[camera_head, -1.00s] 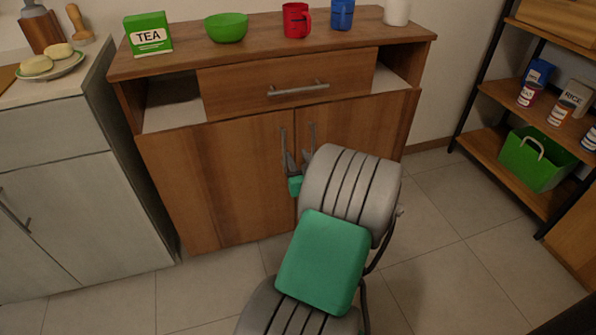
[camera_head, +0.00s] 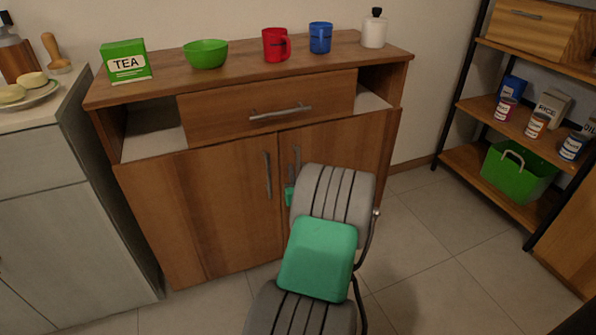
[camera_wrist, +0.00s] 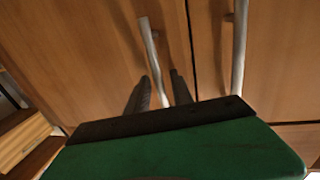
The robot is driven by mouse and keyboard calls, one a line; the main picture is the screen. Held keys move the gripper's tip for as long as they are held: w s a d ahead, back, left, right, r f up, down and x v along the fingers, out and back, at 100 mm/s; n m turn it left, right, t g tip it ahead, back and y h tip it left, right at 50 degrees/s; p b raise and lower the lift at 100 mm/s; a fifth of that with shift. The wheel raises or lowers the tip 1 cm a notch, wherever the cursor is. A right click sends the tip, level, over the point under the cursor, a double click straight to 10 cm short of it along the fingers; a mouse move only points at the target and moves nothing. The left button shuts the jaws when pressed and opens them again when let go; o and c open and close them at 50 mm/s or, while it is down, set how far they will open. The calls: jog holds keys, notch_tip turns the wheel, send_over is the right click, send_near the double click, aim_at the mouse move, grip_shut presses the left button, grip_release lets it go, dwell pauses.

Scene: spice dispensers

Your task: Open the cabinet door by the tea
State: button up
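The green TEA box (camera_head: 125,61) stands on the left of the wooden cabinet's top. Below the drawer are two closed doors: the left door (camera_head: 205,210) on the tea side, with an upright metal handle (camera_head: 268,175), and the right door (camera_head: 345,150), with its own handle (camera_head: 297,158). In the head view my gripper is largely hidden behind my arm, by the lower part of the right door's handle. In the wrist view my gripper (camera_wrist: 160,92) has its two dark fingers apart, with one handle (camera_wrist: 151,55) between them. This appears to be the right door's handle; contact is unclear.
A green bowl (camera_head: 205,54), red mug (camera_head: 276,44), blue mug (camera_head: 320,38) and white bottle (camera_head: 374,30) stand on the cabinet. A grey cabinet (camera_head: 75,235) adjoins its left. A rack with a green bin (camera_head: 518,172) stands right. Tiled floor (camera_head: 420,225) is free between.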

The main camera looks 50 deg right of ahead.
grip_shut()
dwell(1.2)
